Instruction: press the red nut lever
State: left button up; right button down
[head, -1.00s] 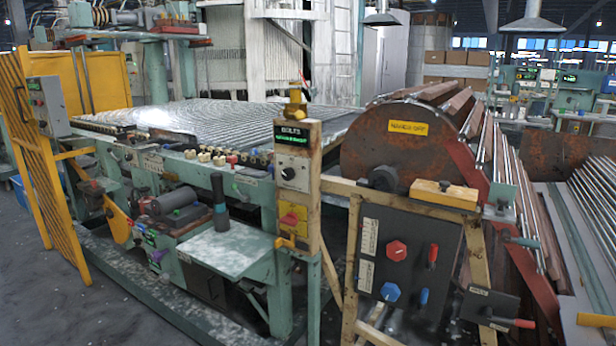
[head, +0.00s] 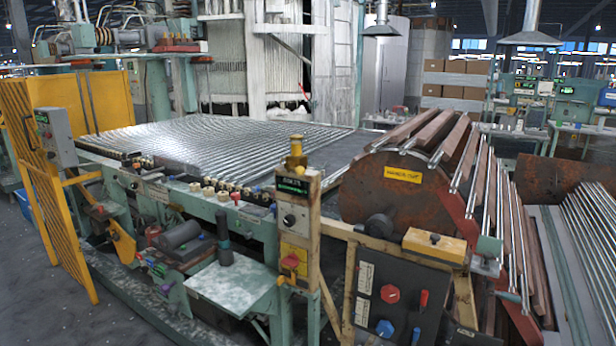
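A dark control panel (head: 365,302) is low in the head view, right of centre, on a worn yellowish frame. It bears a red hexagonal nut-shaped knob (head: 390,293) and, to its right, a short red lever handle (head: 423,298). Below them are a blue hexagonal knob (head: 385,328) and a blue handle (head: 416,335) near the bottom edge. I cannot tell which red control is the one named. The panel's lower part is cut off. Neither gripper is in view.
A rusty drum (head: 365,205) with long bars stands above and behind the panel. A post with a switch box (head: 293,190) rises to its left. A green machine bench (head: 235,285) and a yellow gate (head: 55,200) stand farther left. Grey floor (head: 40,290) is open at lower left.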

aim_at(421, 311)
jog(key=i+l, duration=0.25)
jog(key=i, duration=0.2)
jog(key=i+l, duration=0.2)
jog(key=i, duration=0.3)
jog(key=i+l, duration=0.25)
jog(key=i, duration=0.2)
jog(key=z, duration=0.05)
